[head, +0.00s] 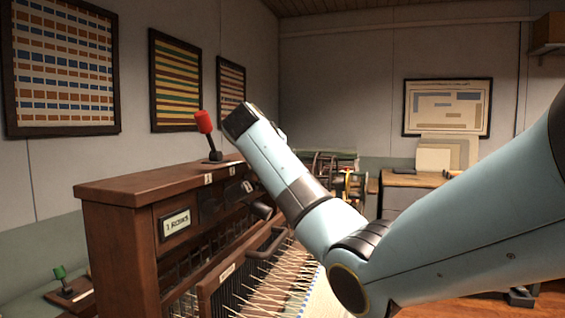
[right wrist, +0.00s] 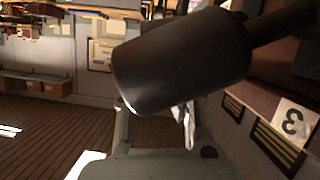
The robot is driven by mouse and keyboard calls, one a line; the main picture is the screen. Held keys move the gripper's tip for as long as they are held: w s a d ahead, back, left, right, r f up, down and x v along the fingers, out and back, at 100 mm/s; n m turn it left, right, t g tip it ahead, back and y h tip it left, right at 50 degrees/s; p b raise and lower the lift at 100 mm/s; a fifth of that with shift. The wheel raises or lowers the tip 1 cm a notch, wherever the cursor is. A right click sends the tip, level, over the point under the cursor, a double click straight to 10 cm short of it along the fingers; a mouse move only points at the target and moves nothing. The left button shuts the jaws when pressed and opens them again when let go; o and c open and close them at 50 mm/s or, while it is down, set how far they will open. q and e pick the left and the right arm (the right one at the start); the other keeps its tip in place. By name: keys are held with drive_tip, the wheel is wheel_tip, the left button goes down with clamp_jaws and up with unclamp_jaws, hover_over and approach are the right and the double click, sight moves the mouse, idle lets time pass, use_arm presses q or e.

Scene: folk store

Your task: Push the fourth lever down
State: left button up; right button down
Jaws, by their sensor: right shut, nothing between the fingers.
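A brown wooden loom cabinet (head: 125,235) stands at the left of the head view, with small pale labels along its upper front. A dark rounded handle (head: 262,210) sticks out of its front beside my right forearm. My right gripper (head: 238,120) is at the dark upper end of that forearm, above the cabinet's far part. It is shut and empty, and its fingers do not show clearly. In the right wrist view a large dark cylindrical handle (right wrist: 180,60) on a shaft fills the upper middle, near a label with a 3 (right wrist: 292,122). I cannot tell which lever is the fourth.
A red-topped lever (head: 205,123) stands on the cabinet top. A green-topped lever (head: 60,273) is low at the left. Stretched pale threads (head: 270,290) lie below the cabinet front. A wooden-topped desk (head: 415,180) stands at the back.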

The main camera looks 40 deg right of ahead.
drive_tip(key=shift+s+d+f+m+t+b, duration=0.25)
drive_tip(key=shift+s+f+m+t+b, duration=0.2)
drive_tip(key=shift+f+m+b, duration=0.3)
drive_tip(key=shift+r+y, duration=0.1)
drive_tip(key=shift+y, duration=0.2)
drive_tip(key=shift+a, duration=0.1)
drive_tip(key=v, duration=0.7)
drive_tip(key=shift+s+a, duration=0.1)
drive_tip(key=shift+s, duration=0.05)
